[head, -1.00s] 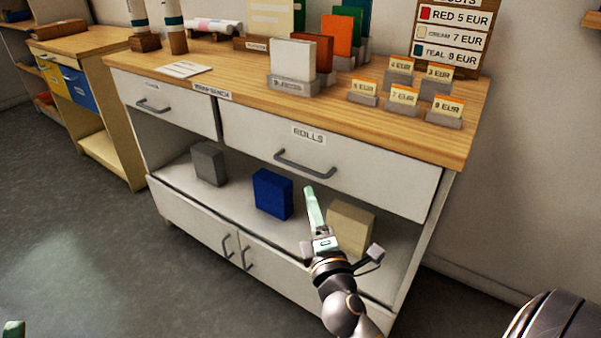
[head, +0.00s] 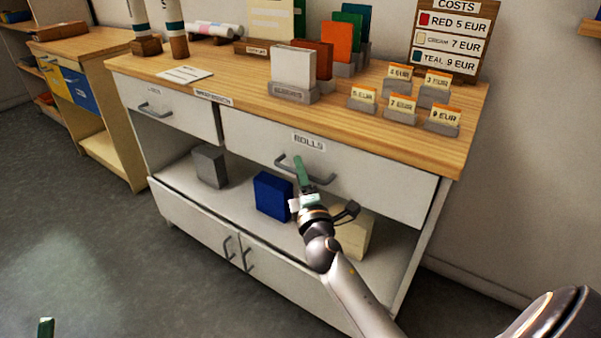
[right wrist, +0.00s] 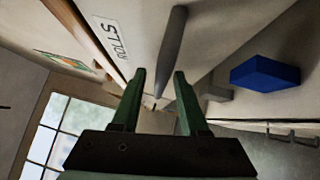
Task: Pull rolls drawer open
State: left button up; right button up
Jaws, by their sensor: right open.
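The rolls drawer (head: 385,180) is the wide white drawer at the right of the cabinet, labelled ROLLS (head: 309,142). Its front looks flush with the cabinet. Its grey bar handle (head: 323,178) sits below the label. My right gripper (head: 301,172) is open at the handle and hides part of it. In the right wrist view the handle (right wrist: 173,50) shows between the two green fingers of the gripper (right wrist: 160,78), nearer the right one. I cannot tell whether they touch. Only a green fingertip of my left gripper (head: 46,327) shows at the bottom left.
Below the drawer is an open shelf with a grey box (head: 209,166), a blue box (head: 272,195) and a cream box (head: 356,232). Card holders and price tags (head: 402,106) stand on the wooden top (head: 235,75). Floor in front is clear.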

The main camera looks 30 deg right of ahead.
jog(key=shift+c, duration=0.3)
grip_shut()
dwell(1.0)
